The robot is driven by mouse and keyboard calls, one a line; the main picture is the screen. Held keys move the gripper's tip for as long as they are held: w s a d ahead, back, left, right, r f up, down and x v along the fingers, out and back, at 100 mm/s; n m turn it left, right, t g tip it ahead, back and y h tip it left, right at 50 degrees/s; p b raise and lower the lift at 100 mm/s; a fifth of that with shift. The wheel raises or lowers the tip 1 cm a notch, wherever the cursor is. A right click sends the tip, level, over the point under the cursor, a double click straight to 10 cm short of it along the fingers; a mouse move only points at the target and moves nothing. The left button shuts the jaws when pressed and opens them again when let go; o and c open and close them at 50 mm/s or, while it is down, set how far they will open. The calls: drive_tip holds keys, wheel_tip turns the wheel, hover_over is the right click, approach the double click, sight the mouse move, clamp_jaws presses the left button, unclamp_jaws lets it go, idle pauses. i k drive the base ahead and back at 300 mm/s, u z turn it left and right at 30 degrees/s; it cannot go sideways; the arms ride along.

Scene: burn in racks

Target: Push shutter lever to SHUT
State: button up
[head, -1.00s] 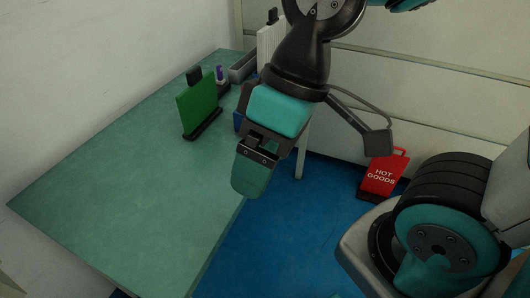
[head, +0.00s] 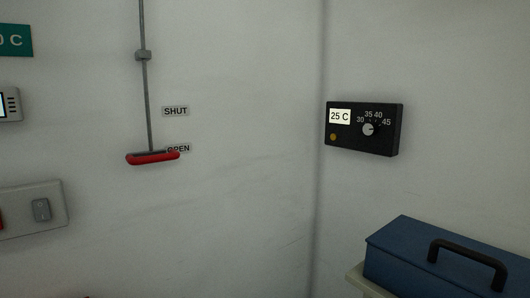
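The shutter lever is a grey vertical rod with a red handle (head: 152,158) at its lower end, on the white wall at the left of the head view. The red handle is level with the OPEN label (head: 179,149) and partly covers it. The SHUT label (head: 175,111) is on the wall above, to the right of the rod. A small grey bracket (head: 143,55) holds the rod higher up. My gripper is not in the head view now.
A black thermostat box (head: 363,128) reading 25 C is on the adjoining wall at right. A blue case (head: 440,262) with a black handle sits on a pale surface at lower right. A grey switch panel (head: 41,210) is at left. The wall around the lever is clear.

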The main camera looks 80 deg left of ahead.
sight(146, 157)
drive_tip(key=u, duration=3.25)
drive_tip(key=k, duration=1.2)
drive_tip(key=z, duration=0.55)
drive_tip(key=i, duration=1.65)
